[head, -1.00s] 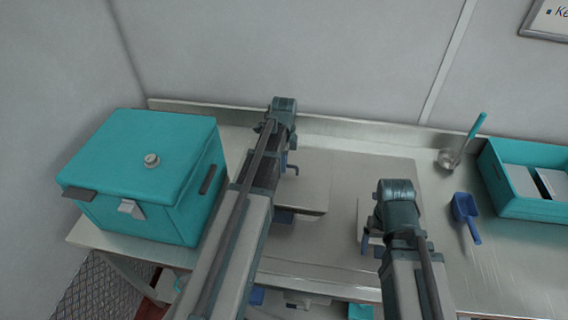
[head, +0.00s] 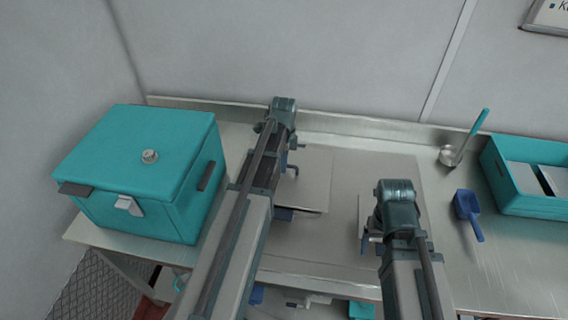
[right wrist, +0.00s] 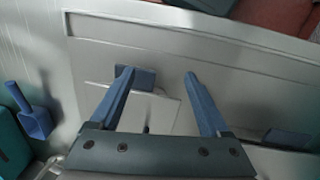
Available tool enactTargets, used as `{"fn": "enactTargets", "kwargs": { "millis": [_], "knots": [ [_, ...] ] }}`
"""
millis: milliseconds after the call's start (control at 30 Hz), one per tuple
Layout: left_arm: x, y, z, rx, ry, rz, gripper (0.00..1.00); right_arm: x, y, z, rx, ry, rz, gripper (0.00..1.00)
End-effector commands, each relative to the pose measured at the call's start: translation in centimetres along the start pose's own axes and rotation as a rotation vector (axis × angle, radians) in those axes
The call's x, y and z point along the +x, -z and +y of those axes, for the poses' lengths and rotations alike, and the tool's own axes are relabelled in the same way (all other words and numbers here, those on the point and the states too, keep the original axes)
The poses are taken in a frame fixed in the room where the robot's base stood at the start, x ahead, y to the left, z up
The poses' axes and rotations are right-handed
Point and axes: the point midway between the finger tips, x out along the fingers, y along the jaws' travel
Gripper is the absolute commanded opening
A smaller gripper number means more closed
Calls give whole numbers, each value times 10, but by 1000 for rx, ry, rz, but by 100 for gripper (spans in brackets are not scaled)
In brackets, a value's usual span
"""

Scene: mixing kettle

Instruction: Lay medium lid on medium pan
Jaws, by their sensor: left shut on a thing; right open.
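A flat grey metal piece (head: 312,178), which looks like a lid or pan, shows right of my left arm in the head view, with a dark lower edge. A blue part (head: 284,214) shows at its near side. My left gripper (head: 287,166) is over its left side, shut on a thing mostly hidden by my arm. My right gripper (right wrist: 158,74) is open. A smaller square metal piece (right wrist: 155,108) with a blue tab (right wrist: 140,77) lies below its fingers; I cannot tell whether it is lid or pan. Nothing shows gripped between them.
A teal box (head: 145,170) with a lid stands left on the steel table. A blue scoop (head: 467,213), a ladle (head: 462,140) and a teal bin (head: 525,190) are on the right. Bare table (head: 430,255) lies between the right arm and the scoop.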

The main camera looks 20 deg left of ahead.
Motion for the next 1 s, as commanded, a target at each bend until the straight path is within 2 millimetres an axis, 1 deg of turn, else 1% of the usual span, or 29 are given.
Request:
{"fn": "enactTargets", "kwargs": {
  "millis": [33,200,1000],
  "knots": [
    [3,0,0,0,0,0,0,3,0,0,0,0,0,80],
    [7,0,0,0,0,0,0,7,0,-1,0,0,0,80],
    [10,0,0,0,0,0,0,10,1,-1,0,0,0,80]
  ]
}}
